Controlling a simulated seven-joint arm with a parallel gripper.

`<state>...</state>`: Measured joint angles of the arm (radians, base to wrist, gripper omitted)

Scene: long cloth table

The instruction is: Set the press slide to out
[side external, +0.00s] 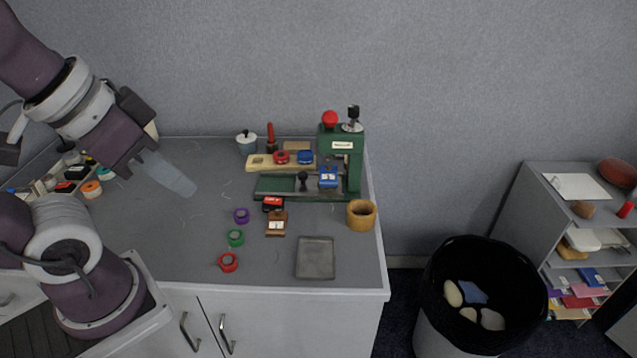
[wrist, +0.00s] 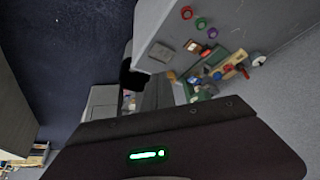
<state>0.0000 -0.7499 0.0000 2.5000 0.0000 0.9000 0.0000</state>
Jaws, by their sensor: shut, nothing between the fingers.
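The green press (side external: 355,160) stands at the back right of the table, with a red knob (side external: 330,118) and a black-topped handle (side external: 353,114) on top. Its low green base (side external: 275,188) runs out to the left and carries a small black knob (side external: 303,181), apparently on the slide. A blue block (side external: 328,178) sits under the press head. I cannot tell the slide's exact position. My gripper (side external: 180,184) is shut and empty above the table's left part, well left of the press. In the wrist view the press (wrist: 200,92) is small and distant.
A wooden rack (side external: 258,163) with red and blue pieces stands behind the base. A wooden cup (side external: 361,214), a grey tray (side external: 315,258), a brown stamp (side external: 277,225) and several coloured rings (side external: 228,262) lie in front. The table's middle left is clear.

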